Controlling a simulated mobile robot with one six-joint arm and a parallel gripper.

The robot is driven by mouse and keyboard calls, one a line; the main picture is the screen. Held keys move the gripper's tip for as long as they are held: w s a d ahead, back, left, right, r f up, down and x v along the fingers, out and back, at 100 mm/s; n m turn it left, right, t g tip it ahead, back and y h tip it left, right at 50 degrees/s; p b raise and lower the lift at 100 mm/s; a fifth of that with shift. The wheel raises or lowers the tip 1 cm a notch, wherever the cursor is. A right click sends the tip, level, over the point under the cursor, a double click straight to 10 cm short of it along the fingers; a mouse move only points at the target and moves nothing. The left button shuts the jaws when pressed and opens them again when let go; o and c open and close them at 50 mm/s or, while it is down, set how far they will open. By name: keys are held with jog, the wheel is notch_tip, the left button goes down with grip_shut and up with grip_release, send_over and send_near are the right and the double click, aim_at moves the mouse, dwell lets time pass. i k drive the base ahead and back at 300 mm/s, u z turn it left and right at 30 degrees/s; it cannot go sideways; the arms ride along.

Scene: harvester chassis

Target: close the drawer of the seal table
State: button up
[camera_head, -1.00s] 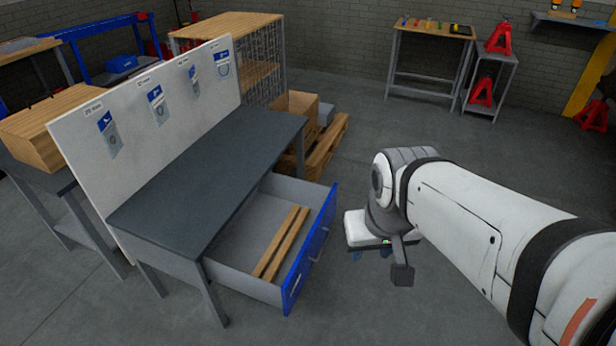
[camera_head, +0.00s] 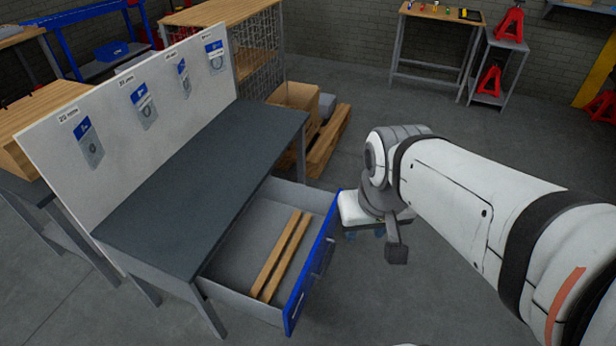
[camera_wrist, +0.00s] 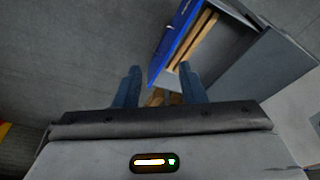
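The seal table (camera_head: 190,205) has a dark grey top and a white back panel. Its drawer (camera_head: 232,250) is pulled out toward the right, with a blue front (camera_head: 312,268) and two wooden strips (camera_head: 282,255) inside. In the wrist view the blue drawer front (camera_wrist: 172,42) lies ahead of my gripper, in the upper middle. My gripper (camera_wrist: 158,85) shows two blue fingers spread apart with nothing held between them. In the head view my wrist is just right of the drawer's far front corner, and the fingers are mostly hidden beneath it.
A wooden pallet with a box (camera_head: 296,98) stands behind the table. A wire-sided shelf (camera_head: 255,60) is at the back. A small bench (camera_head: 438,14) and red jack stands (camera_head: 507,24) are farther off. The floor right of the drawer is clear apart from my arm.

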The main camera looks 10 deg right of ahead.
aim_at(266, 268)
jog(key=z, duration=0.9)
jog(key=k, duration=1.3)
jog(key=u, duration=0.5)
jog(key=i, duration=1)
